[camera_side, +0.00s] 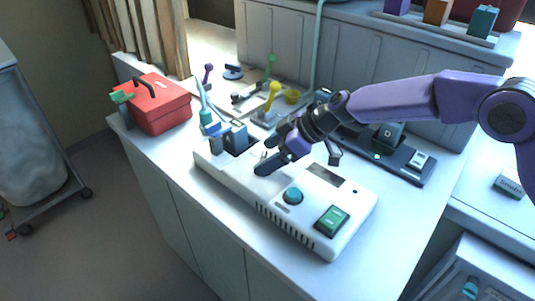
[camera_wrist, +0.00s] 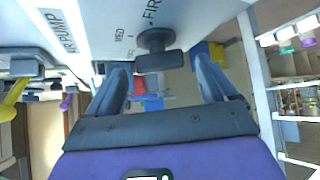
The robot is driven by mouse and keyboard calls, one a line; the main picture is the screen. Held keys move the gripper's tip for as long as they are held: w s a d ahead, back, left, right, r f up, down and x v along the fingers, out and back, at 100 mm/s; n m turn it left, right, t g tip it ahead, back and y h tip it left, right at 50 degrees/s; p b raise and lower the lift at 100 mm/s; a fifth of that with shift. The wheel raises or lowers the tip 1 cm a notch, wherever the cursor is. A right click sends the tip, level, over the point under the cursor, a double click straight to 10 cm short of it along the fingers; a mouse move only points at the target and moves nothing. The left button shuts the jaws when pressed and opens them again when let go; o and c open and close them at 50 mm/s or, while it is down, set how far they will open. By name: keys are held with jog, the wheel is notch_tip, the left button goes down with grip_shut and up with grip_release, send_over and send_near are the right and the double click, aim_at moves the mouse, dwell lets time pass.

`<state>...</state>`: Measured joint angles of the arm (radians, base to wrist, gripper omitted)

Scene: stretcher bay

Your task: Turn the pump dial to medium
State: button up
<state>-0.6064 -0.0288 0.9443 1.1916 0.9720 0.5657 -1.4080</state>
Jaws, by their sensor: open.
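The white air pump (camera_side: 335,185) lies on the counter in the side view, and its face with printed labels shows in the wrist view (camera_wrist: 105,20). The dark pump dial (camera_wrist: 157,45) is a round knob with a bar grip, near the words MED and FIRM. Its pointer setting cannot be read. My gripper (camera_side: 266,157) is low over the pump in the side view, largely hiding the dial there. In the wrist view my gripper (camera_wrist: 162,78) is open, with one finger on each side of the dial's bar; contact is not visible.
The pump also carries a teal round knob (camera_side: 293,195) and a green switch (camera_side: 332,220). A red box (camera_side: 162,107) stands on the counter at left. A tray with yellow and green tools (camera_side: 262,100) and a dark charging strip (camera_side: 405,165) lie behind the pump.

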jog(key=shift+w+a+f, duration=0.1)
jog(key=shift+a+f, duration=0.25)
jog(key=shift+f, duration=0.05)
jog(key=c, duration=1.1)
jog(key=shift+o, duration=0.2)
jog(key=shift+s+a+m+t+h, duration=0.15)
jog(key=shift+m+t+h, duration=0.55)
jog(key=shift+m+t, duration=1.05)
jog(key=shift+s+m+t+h, duration=0.1)
jog(key=shift+m+t+h, duration=0.25)
jog(key=shift+m, duration=0.9)
jog(key=o, duration=1.1)
jog(key=shift+c, duration=0.2)
